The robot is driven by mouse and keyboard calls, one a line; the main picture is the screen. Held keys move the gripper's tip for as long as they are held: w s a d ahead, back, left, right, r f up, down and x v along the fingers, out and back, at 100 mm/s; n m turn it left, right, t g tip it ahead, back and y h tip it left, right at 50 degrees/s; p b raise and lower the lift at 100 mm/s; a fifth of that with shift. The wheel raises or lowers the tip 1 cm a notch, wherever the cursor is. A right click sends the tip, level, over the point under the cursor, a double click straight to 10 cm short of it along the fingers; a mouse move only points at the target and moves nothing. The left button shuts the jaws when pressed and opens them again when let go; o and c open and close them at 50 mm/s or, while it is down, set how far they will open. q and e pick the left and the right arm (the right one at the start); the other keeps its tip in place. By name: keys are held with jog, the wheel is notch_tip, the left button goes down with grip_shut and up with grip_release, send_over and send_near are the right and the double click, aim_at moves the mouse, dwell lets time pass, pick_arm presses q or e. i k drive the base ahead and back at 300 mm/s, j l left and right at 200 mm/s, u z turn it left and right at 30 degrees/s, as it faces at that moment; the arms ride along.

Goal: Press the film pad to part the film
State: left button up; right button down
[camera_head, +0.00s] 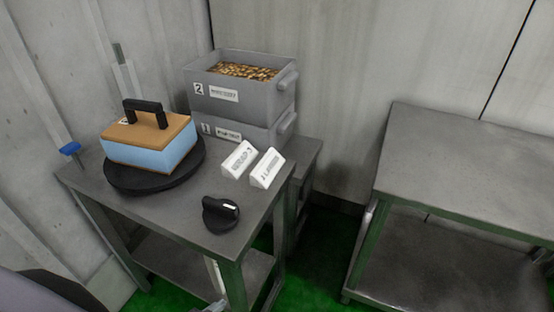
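A blue pad (70,149) sits on a small post at the left edge of the metal table; no label shows on it, so I cannot tell for sure that it is the film pad. A box (158,152) with light blue sides, a tan top and a black handle (146,112) rests on a round black turntable (124,181). I cannot make out a separate film strand. A grey rounded part, likely my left arm, shows at the lower left.
Two stacked grey crates (244,101) stand behind the turntable; the upper holds small brass-coloured pieces. Two white sign blocks, one (239,160) reading WRAP, and a black knob (220,213) are on the table (172,213). An empty metal table (470,170) stands right.

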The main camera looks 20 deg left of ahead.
aim_at(70, 148)
jog(key=u, duration=1.2)
